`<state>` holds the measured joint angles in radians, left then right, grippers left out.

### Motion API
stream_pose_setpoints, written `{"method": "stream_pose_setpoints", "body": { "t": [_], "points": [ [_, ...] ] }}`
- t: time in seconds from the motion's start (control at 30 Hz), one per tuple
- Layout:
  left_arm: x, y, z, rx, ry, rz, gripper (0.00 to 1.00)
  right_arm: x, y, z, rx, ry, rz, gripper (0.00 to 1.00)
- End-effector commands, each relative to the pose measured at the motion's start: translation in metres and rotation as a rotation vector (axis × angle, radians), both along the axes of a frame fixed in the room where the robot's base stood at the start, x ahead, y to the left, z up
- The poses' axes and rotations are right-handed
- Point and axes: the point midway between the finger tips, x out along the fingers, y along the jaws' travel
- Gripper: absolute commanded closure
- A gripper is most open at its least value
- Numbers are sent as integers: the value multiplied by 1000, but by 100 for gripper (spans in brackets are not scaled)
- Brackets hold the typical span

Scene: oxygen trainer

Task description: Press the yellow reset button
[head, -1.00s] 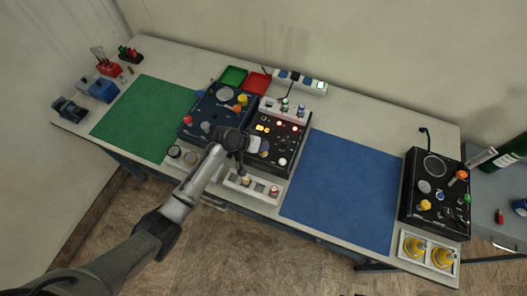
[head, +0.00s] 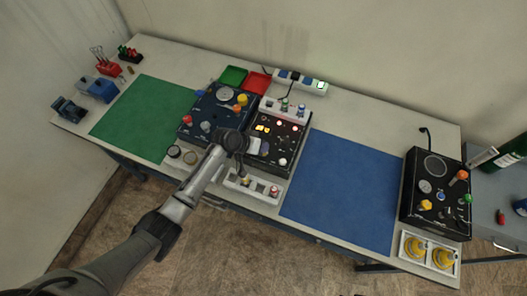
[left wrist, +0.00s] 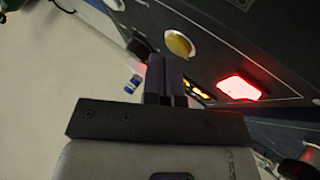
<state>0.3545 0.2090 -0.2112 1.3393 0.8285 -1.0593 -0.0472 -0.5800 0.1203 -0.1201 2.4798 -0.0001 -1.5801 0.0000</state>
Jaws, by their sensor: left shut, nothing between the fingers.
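The black middle panel (head: 291,148) stands on the table with lit yellow segments (head: 262,128) and small lights. In the left wrist view a round yellow button (left wrist: 179,44) sits on a dark panel, just beyond and right of the fingertips. Near it are a red-lit square (left wrist: 240,88) and lit yellow segments (left wrist: 197,91). I cannot make out this button for sure in the head view. My left gripper (head: 249,146) is over the left part of the middle panel; its fingers (left wrist: 163,75) are shut and empty. Contact with the button cannot be told. My right gripper is out of view.
A dark blue panel (head: 208,118) with knobs is close on the left. A white strip (head: 233,182) with buttons lies in front. A green mat (head: 145,118) and a blue mat (head: 340,190) are bare. Another black panel (head: 412,205) stands at right.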

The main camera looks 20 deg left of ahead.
Motion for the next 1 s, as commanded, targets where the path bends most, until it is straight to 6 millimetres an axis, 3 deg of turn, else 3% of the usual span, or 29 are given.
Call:
{"method": "stream_pose_setpoints", "body": {
  "t": [0.7,1.0],
  "points": [
    [0,0,-6,1,1,0,100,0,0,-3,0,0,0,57],
    [-1,0,1,1,2,-1,100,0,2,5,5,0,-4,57]
  ]
}}
